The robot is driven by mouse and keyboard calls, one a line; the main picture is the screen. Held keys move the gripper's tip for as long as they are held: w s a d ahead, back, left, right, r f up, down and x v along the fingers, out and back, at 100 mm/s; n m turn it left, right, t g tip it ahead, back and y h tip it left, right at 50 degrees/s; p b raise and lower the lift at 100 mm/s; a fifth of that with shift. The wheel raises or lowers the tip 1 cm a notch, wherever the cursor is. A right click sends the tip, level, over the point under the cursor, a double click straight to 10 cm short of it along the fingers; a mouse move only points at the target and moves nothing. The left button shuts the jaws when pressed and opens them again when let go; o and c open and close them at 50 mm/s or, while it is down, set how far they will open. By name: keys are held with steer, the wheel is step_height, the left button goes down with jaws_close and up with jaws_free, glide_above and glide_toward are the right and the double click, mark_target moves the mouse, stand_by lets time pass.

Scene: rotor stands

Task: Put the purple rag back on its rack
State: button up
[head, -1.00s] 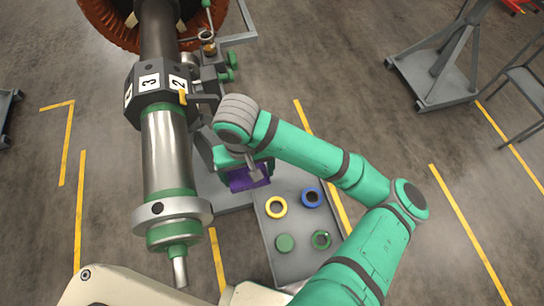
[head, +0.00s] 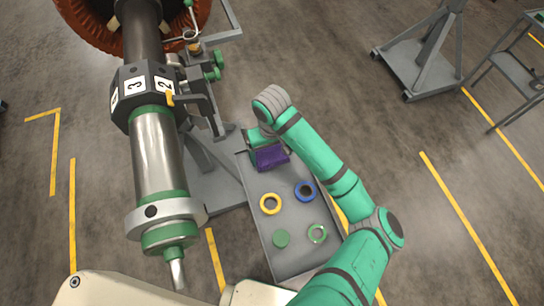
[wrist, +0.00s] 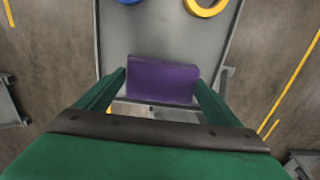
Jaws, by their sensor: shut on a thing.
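The purple rag (head: 271,158) shows over the far end of a grey tray (head: 262,228). In the wrist view the rag (wrist: 162,82) spans between the two green fingers of my gripper (wrist: 160,92). My gripper is shut on it. In the head view my gripper (head: 268,143) is partly hidden by my own wrist. I cannot tell whether the rag touches the tray. A pale metal part (wrist: 150,110) shows below the rag in the wrist view. I cannot make out for sure which part is the rack.
Open floor lies right of my arm.

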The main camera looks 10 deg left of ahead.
mark_target(272, 154)
steer(key=shift+w+d+f, duration=0.1)
steer(key=shift+w+f, duration=0.05)
steer(key=shift+f, duration=0.75)
steer(key=shift+w+d+f, duration=0.1)
steer(key=shift+w+f, duration=0.05)
steer(key=shift+f, duration=0.7)
steer(key=shift+s+a+f, duration=0.1)
steer(key=o, duration=0.9)
step_height(272, 154, up, 12)
steer(key=shift+r, duration=0.15)
